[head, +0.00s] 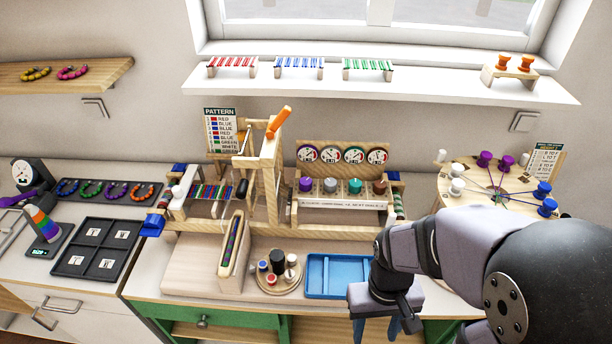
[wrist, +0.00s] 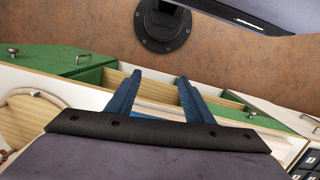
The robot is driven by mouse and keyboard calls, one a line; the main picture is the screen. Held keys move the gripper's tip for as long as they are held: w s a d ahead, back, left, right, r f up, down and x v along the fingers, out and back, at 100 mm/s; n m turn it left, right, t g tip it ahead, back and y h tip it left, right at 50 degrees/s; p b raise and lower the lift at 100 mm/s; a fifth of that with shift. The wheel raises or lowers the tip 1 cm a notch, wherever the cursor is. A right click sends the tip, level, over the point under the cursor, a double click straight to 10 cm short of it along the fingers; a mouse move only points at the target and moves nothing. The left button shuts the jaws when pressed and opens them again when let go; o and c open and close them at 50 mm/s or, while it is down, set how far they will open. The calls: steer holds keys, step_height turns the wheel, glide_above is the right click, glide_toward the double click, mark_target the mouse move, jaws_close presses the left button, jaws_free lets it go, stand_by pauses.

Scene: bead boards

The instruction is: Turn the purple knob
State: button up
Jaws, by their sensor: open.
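The purple knob (head: 306,184) is the leftmost in a row of knobs on a wooden panel (head: 345,215), under a row of round dials (head: 354,155) in the head view. A grey knob (head: 330,185), a teal knob (head: 355,186) and a brown knob (head: 379,187) stand to its right. My gripper (head: 377,328) is low at the front, right of and well away from the purple knob, by the blue tray (head: 338,276). In the wrist view its blue fingers (wrist: 156,95) are apart with nothing between them. The knob is not visible in the wrist view.
A wooden frame with an orange-handled lever (head: 278,122) stands left of the knob panel. A round holder of colored pegs (head: 279,270) sits before it. At right is a round board (head: 487,185) with purple, blue and white pegs. Green drawers (wrist: 80,63) show below the bench.

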steer(key=w+a+n+p, duration=0.2)
steer(key=w+a, duration=0.6)
steer(key=w, duration=0.6)
steer(key=m+t+y, duration=0.1)
steer(key=t, duration=0.5)
glide_toward(306, 181)
steer(key=shift+w+a+f, duration=0.1)
steer(key=shift+w+f, duration=0.1)
steer(key=shift+f, duration=0.15)
steer(key=shift+p+x, duration=1.5)
steer(key=shift+x, duration=2.15)
steer(key=c, duration=1)
